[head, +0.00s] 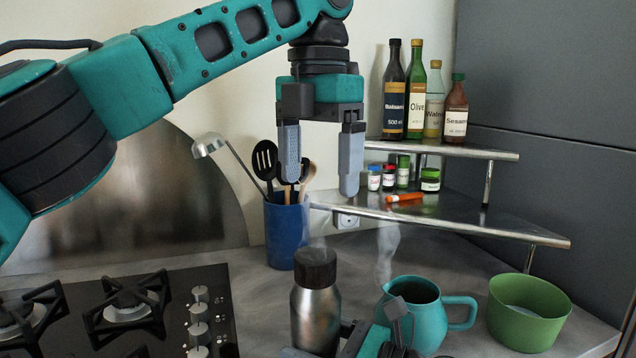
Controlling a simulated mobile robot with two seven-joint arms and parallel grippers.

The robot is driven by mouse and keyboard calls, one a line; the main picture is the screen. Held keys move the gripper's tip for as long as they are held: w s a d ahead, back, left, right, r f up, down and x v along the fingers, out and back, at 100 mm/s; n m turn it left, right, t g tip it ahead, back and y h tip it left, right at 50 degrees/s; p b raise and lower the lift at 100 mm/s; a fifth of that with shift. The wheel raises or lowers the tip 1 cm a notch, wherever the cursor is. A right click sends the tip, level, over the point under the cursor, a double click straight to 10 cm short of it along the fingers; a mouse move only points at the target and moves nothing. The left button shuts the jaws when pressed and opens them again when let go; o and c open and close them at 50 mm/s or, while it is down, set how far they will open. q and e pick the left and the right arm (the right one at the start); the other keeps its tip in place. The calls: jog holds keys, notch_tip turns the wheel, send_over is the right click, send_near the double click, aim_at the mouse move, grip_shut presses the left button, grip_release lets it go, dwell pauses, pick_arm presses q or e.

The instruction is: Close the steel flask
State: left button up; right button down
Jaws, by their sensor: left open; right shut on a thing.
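The steel flask (316,318) stands upright at the front of the counter, its bottom cut off by the picture edge. A dark cap (316,267) sits on its top; I cannot tell whether it is screwed tight. My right gripper (322,346) is low at the bottom edge, shut on the flask's body, partly hidden. My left gripper (320,172) is open and empty, pointing down above the cap and apart from it.
A teal pitcher (417,310) and a green bowl (528,312) stand right of the flask. A blue utensil holder (286,233) is behind it. The stove (120,310) is at left. A steel corner shelf (460,220) with jars and bottles is behind right.

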pick_arm(q)
jog(key=shift+r, duration=0.7)
pick_arm(e)
grip_release()
jog(key=shift+d, duration=0.15)
jog(key=b+v, duration=0.2)
jog(key=v, duration=0.9)
jog(key=shift+s+d+f+b, duration=0.15)
jog(key=shift+d+b, duration=0.1)
jog(key=shift+b, duration=0.05)
pick_arm(q)
jog(key=shift+f, duration=1.4)
pick_arm(e)
jog(key=shift+s+d, duration=0.25)
jog(key=shift+d, duration=0.2)
